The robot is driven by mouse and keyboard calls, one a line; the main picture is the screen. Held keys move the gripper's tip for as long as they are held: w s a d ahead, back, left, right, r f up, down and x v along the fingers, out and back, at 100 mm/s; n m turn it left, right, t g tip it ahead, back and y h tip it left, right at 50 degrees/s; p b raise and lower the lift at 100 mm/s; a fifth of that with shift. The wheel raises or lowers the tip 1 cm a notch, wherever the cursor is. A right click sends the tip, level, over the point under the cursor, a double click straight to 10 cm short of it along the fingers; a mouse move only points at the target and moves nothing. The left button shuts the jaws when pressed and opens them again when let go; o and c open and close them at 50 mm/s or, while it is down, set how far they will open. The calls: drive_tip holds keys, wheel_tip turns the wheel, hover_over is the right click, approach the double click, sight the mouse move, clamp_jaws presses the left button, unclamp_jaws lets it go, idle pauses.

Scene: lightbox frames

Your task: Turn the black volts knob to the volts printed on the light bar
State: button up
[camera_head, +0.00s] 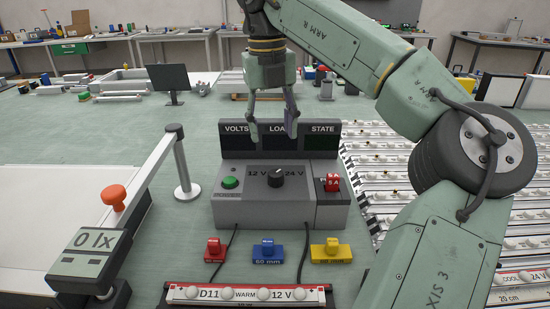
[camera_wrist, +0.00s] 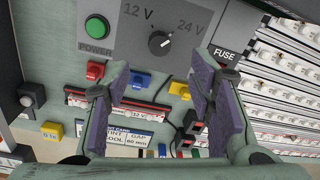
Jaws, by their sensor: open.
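The black volts knob (camera_head: 276,179) sits on the sloped face of a grey supply box, between the printed 12 V on its left and 24 V on its right. It also shows in the wrist view (camera_wrist: 160,43). Its white mark is small; it seems to point toward the 24 V side. The light bar (camera_head: 245,294) lies in front of the box and reads D11, WARM, 12 V. My gripper (camera_head: 272,127) is open and empty above and behind the knob in the head view, apart from it. Its two fingers (camera_wrist: 160,95) frame the lower wrist view.
A green power button (camera_head: 230,183) and a red fuse part (camera_head: 332,182) flank the knob. Red (camera_head: 215,250), blue (camera_head: 267,251) and yellow (camera_head: 331,251) blocks stand before the box. A lux meter (camera_head: 88,252) is left; racked light bars (camera_head: 385,170) are right.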

sight(275, 173)
drive_tip(key=f, duration=0.3)
drive_tip(key=f+p, duration=0.1)
drive_tip(key=f, duration=0.6)
drive_tip(key=shift+s+d+f, duration=0.1)
drive_tip(key=shift+d+f, duration=0.15)
drive_tip(key=shift+c, duration=0.4)
drive_tip(key=c, duration=1.1)
